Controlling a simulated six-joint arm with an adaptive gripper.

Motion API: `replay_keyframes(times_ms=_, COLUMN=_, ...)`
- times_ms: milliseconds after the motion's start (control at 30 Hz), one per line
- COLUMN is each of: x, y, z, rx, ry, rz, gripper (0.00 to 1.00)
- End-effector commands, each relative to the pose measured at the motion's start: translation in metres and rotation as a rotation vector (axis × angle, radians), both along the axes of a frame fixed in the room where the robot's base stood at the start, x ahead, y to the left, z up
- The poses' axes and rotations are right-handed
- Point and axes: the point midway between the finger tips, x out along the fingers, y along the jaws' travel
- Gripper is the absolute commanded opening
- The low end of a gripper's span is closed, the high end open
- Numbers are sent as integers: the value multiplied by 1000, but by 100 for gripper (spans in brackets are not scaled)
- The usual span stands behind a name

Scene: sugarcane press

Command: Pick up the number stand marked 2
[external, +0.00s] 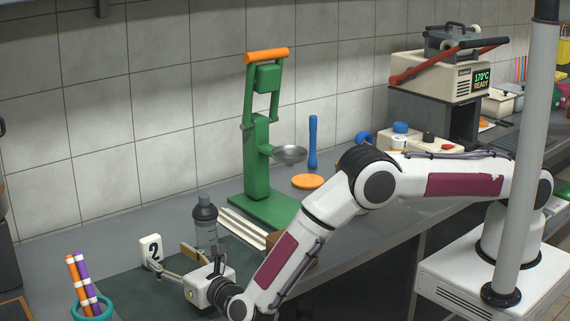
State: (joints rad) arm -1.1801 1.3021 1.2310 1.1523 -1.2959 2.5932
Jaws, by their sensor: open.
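The number stand marked 2 (150,249) is a small white upright plate with a black 2, on the dark green mat at the lower left. My gripper (172,259) reaches toward it from the right with its fingers apart. One fingertip appears close to the right edge of the stand. I cannot tell whether it touches the stand or whether the stand is between the fingers. The foot of the stand is partly hidden by the finger.
A dark-capped bottle (205,226) stands just behind my gripper. A teal cup (92,309) with orange and purple sticks is at the lower left. The green press (258,160) stands further back, with a pale rail (240,228) before it. The mat (125,283) is clear between cup and gripper.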

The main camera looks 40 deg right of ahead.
Motion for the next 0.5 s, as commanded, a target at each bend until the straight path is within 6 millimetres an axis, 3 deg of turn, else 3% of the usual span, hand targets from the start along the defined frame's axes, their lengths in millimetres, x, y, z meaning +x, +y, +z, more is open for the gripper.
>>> replay_keyframes(times_ms=333, x=1, y=0, z=0, rx=0, ry=0, rz=0, gripper=58)
replay_keyframes(times_ms=500, x=11, y=0, z=-1, rx=0, ry=2, rz=-1, gripper=58)
